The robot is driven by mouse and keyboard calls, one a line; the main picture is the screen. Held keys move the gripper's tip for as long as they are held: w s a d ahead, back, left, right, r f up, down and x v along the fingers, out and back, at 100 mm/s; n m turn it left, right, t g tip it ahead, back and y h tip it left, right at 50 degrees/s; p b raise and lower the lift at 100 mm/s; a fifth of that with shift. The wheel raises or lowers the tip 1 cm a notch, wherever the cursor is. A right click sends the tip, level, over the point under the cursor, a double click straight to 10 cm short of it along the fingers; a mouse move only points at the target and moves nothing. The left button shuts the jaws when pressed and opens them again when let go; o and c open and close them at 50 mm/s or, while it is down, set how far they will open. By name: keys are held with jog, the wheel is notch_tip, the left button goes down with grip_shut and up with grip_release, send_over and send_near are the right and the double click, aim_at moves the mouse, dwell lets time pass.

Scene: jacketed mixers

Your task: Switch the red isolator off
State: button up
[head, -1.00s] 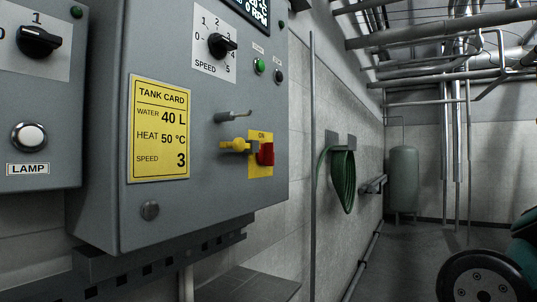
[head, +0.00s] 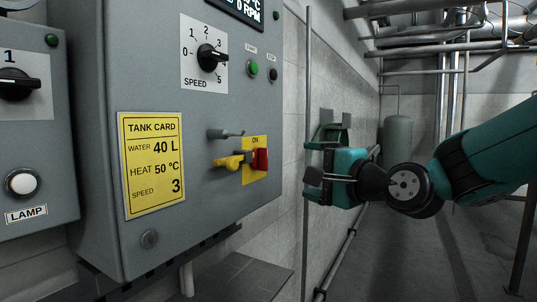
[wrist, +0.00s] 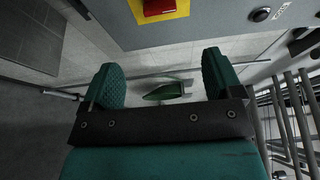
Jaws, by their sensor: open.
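The red isolator (head: 260,160) is a red handle on a yellow plate marked ON, low on the right of the grey control box. The red handle also shows at the top edge of the wrist view (wrist: 158,6), partly cut off. My gripper (head: 313,176) is to the right of the isolator, apart from it. In the wrist view my gripper's two dark green fingers (wrist: 162,80) are spread apart with nothing between them. A yellow piece (head: 230,162) sticks out just left of the isolator, below a grey peg (head: 225,134).
The control box (head: 150,80) carries a SPEED knob (head: 211,58), a green button (head: 253,69), a dark button (head: 273,74) and a yellow tank card (head: 152,165). A second box with a LAMP button (head: 22,182) is at left.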

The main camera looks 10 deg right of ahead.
aim_at(266, 161)
jog(key=p+x, duration=0.5)
jog(key=x, duration=0.8)
jog(key=shift+w+a+p, duration=0.15)
jog(key=shift+a+p, duration=0.05)
jog(key=shift+p, duration=0.15)
jog(key=shift+w+a, duration=0.2)
jog(key=shift+w, duration=0.2)
jog(key=shift+f, duration=0.15)
jog(key=c, duration=0.9)
